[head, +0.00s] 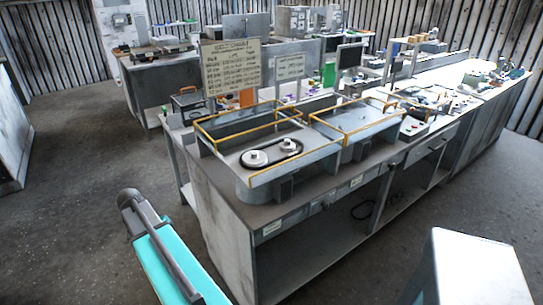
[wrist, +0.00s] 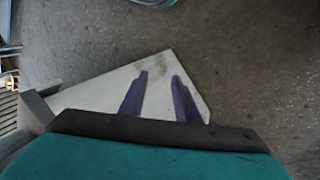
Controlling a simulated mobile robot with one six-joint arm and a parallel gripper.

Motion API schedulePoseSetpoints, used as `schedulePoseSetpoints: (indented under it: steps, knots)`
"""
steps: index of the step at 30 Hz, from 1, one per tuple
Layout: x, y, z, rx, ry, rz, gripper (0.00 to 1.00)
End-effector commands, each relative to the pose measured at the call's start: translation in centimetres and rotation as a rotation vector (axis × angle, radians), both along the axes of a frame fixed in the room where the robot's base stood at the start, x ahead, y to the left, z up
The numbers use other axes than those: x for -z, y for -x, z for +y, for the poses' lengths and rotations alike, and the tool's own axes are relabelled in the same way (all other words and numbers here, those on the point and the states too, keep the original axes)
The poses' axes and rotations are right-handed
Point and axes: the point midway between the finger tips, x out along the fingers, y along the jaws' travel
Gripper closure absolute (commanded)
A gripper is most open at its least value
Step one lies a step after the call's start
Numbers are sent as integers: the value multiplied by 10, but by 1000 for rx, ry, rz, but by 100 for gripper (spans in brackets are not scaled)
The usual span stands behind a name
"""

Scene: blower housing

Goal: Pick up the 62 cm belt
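A black belt (head: 272,163) runs around two pale pulleys (head: 254,158) in the left yellow-railed tray (head: 237,172) on the workbench. A dark loop (head: 362,210), possibly another belt, shows on the lower shelf under the bench. No length marking is readable, so I cannot tell which one is 62 cm. My gripper (wrist: 161,75) shows in the wrist view with its two purple fingers apart and nothing between them. It points down over a pale flat surface (wrist: 90,92) and the floor, with no belt clearly in that view. My teal arm is left of the bench in the head view.
A second yellow-railed tray (head: 360,118) stands right of the first, with a small control box (head: 413,127) beside it. Signboards (head: 231,68) stand behind. Small parts crowd the bench's far end. Grey floor (head: 75,215) is open left of the bench.

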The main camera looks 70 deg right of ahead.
Motion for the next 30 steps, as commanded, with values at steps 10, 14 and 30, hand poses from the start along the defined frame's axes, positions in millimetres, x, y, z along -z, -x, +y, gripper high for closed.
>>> schedulePoseSetpoints:
  steps: [10, 14, 30]
  knots:
    - [-106, 12, -102, 196, 112, -101, 70]
    - [-146, 26, -137, 264, 153, -137, 70]
    - [-321, 137, -263, 530, 339, -295, 70]
